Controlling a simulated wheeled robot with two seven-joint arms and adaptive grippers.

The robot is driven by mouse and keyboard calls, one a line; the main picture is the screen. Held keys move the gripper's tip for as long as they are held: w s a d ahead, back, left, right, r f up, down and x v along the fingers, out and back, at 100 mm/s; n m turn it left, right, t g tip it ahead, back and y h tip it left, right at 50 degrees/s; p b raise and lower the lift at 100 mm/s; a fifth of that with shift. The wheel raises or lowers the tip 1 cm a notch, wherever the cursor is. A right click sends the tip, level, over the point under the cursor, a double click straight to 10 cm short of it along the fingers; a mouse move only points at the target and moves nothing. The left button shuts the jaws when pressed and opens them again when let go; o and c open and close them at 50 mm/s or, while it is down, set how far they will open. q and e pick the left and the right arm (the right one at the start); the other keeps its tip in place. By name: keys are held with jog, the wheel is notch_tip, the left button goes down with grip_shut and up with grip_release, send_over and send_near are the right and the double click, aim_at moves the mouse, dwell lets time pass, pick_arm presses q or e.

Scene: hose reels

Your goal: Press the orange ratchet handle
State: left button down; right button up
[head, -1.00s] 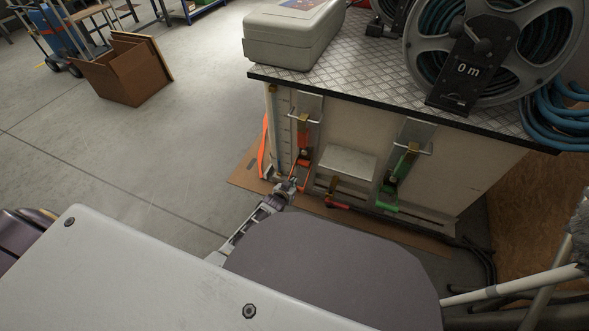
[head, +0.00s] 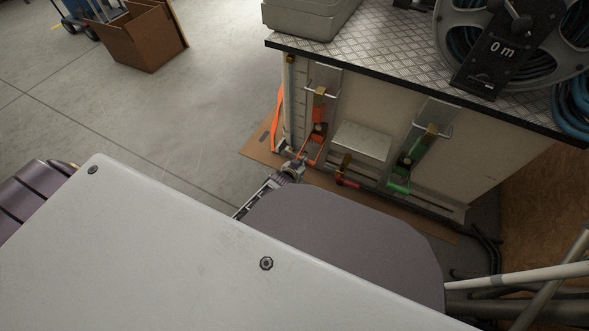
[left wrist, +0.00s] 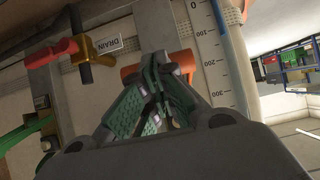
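The orange ratchet handle (head: 318,133) is on the left part of the cabinet's front, below a brass-coloured piece and a wire bail. In the left wrist view the orange handle (left wrist: 184,61) shows just behind my fingertips, which partly cover it. My left gripper (head: 297,165) is low in front of the cabinet, just below the handle. In the left wrist view its fingers (left wrist: 168,68) are drawn together, with nothing visible held between them. I cannot tell whether they touch the handle. My right gripper is out of view.
A green handle (head: 399,180) is to the right on the cabinet front. A red-handled valve (head: 346,183) sits between them, by the DRAIN label (left wrist: 108,45). A hose reel (head: 500,50) and a grey case (head: 310,16) stand on top.

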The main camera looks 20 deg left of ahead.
pick_arm(q)
jog(key=r+v, duration=0.1)
jog(key=v, duration=0.8)
jog(key=shift+r, duration=0.15)
dwell(0.4)
